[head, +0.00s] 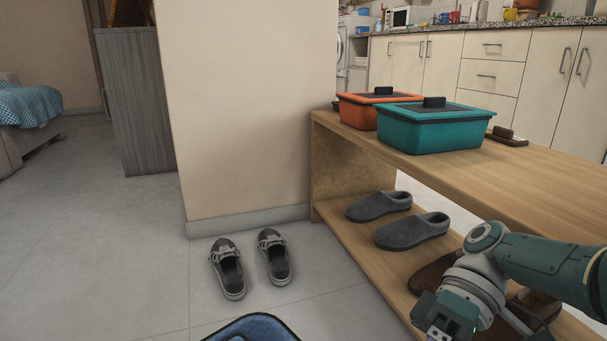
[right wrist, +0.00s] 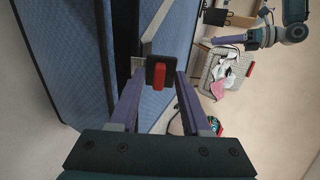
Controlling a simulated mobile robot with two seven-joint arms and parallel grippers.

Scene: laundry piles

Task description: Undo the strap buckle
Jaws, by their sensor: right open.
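The strap buckle (right wrist: 149,74) is a black block with a red tab (right wrist: 158,77), seen in the right wrist view. A grey strap (right wrist: 154,22) runs from it along a blue fabric-sided case (right wrist: 75,50). My right gripper (right wrist: 160,78) is open, with its purple fingers on either side of the buckle; I cannot tell whether they touch it. In the head view only the rim of a blue thing (head: 252,325) shows at the bottom edge, and the buckle is out of sight. What looks like my left gripper (right wrist: 230,39) shows at the upper right of the wrist view; its jaw state is unclear.
A wooden bench (head: 500,185) stands at the right, with a teal box (head: 430,130) and an orange box (head: 362,112) on top and grey slippers (head: 410,231) on its shelf. Sneakers (head: 228,268) lie on the floor. A basket with cloth (right wrist: 222,72) shows in the wrist view.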

